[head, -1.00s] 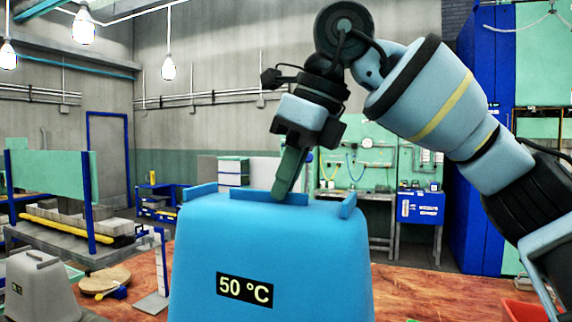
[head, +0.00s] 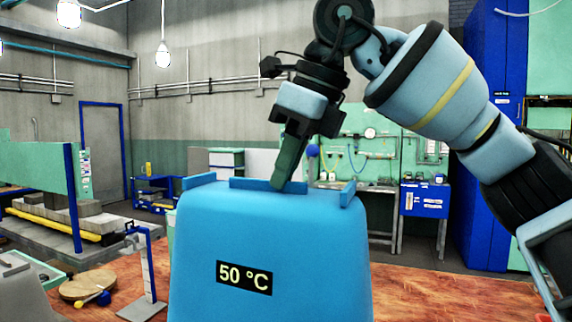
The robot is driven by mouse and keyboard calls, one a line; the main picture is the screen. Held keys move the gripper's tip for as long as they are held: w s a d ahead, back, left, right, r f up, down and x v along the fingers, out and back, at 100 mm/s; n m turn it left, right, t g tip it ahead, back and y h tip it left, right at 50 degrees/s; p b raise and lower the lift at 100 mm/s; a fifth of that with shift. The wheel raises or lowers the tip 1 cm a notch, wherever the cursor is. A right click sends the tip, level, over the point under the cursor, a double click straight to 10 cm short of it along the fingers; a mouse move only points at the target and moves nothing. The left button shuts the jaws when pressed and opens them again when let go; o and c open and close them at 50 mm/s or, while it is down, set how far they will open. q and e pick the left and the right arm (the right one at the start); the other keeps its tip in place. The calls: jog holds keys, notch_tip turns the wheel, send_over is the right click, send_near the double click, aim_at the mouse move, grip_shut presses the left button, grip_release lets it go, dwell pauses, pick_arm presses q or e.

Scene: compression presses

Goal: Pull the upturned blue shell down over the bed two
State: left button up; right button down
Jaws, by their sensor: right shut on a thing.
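The blue shell (head: 240,235) fills the lower middle of the head view, with a black label reading 50 °C on its near side. It is narrower at the top, and short raised strips stand along its top edges. My right gripper (head: 280,184) comes down from above, tilted, and is shut on the top of the shell, at a raised strip. The fingertips are partly hidden there. The shell's lower edge is cut off by the frame. I cannot make out bed two. My left gripper is not in view.
A wooden table (head: 430,298) spreads behind and right of the shell. On the left are a round wooden disc (head: 88,286), a stand (head: 150,275) and part of a grey shell (head: 20,285). A blue cabinet (head: 488,160) and workbench (head: 425,198) stand at the back.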

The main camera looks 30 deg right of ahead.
aim_at(286, 192)
jog(key=shift+f, duration=1.65)
jog(key=shift+w, duration=0.1)
